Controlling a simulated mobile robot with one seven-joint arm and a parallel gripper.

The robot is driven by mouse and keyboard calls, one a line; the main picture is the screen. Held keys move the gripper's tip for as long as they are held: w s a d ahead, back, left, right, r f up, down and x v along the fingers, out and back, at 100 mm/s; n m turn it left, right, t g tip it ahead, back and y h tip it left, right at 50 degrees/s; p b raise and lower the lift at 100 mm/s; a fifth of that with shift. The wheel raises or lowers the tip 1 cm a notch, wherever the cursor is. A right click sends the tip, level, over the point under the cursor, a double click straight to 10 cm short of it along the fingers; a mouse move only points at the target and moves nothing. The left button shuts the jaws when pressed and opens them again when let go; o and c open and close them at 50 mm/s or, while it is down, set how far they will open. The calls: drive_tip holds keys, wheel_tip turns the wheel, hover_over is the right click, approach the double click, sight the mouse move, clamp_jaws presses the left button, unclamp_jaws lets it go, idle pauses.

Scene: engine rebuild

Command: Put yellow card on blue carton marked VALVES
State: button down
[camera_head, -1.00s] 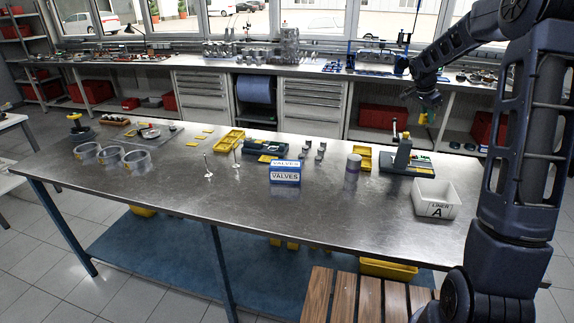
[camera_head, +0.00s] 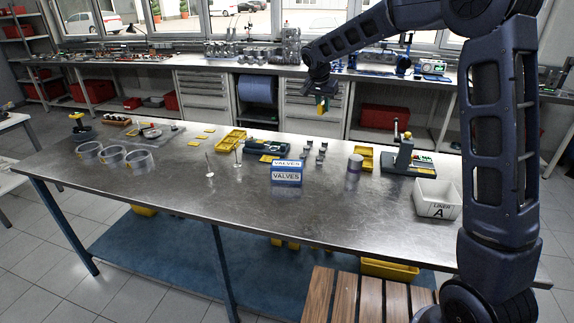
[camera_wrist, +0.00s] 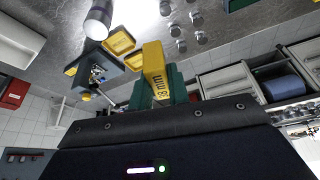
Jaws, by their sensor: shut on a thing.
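My gripper (camera_head: 322,102) is up above the far side of the steel bench, to the right of and behind the carton. It is shut on a yellow card (camera_wrist: 155,72) with black "8 mm" lettering, which stands between the green fingers in the wrist view. The blue and white carton marked VALVES (camera_head: 286,173) stands upright near the middle of the bench, and its top looks clear. I cannot make out the carton in the wrist view.
Right of the carton are small grey cylinders (camera_head: 320,152), a grey canister (camera_head: 354,169), a yellow tray (camera_head: 366,163), a grey press (camera_head: 404,152) and a white bin marked LINER A (camera_head: 437,198). Two upright valves (camera_head: 209,163) stand left. The front of the bench is bare.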

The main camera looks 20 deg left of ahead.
drive_tip(key=s+a+r+n+y, duration=0.1)
drive_tip(key=s+a+n, duration=0.2)
drive_tip(key=s+a, duration=0.7)
approach(288, 162)
drive_tip(key=x, duration=0.6)
drive_tip(key=shift+w, duration=0.15)
drive_tip(key=shift+f, duration=0.1)
drive_tip(key=c, duration=1.3)
unclamp_jaws()
drive_tip(key=shift+c, duration=0.2)
drive_tip(key=v, duration=1.2)
drive_tip(key=shift+d, duration=0.15)
